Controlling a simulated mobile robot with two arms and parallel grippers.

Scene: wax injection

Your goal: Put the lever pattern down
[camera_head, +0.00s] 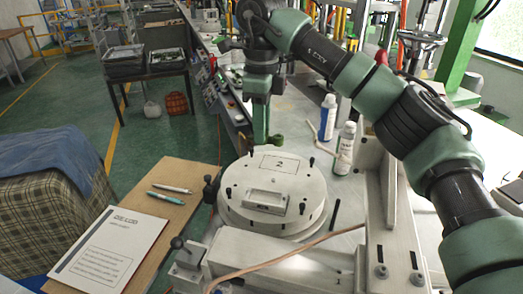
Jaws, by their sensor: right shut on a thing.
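My right arm reaches in from the right and bends down at the wrist above the back of the round metal mold. My right gripper (261,98) points down, small and partly merged with the dark wrist. It is shut on a green upright piece, which looks like the lever pattern (262,123). The pattern's lower end, with a small rounded green part beside it, is just behind the mold's far rim. I cannot tell whether it touches the surface below. My left gripper is out of view.
The round metal mold (290,187), marked 2, has several black knobs. A wooden board with a paper booklet (112,248) and pens is at left. A copper-coloured hose crosses the front.

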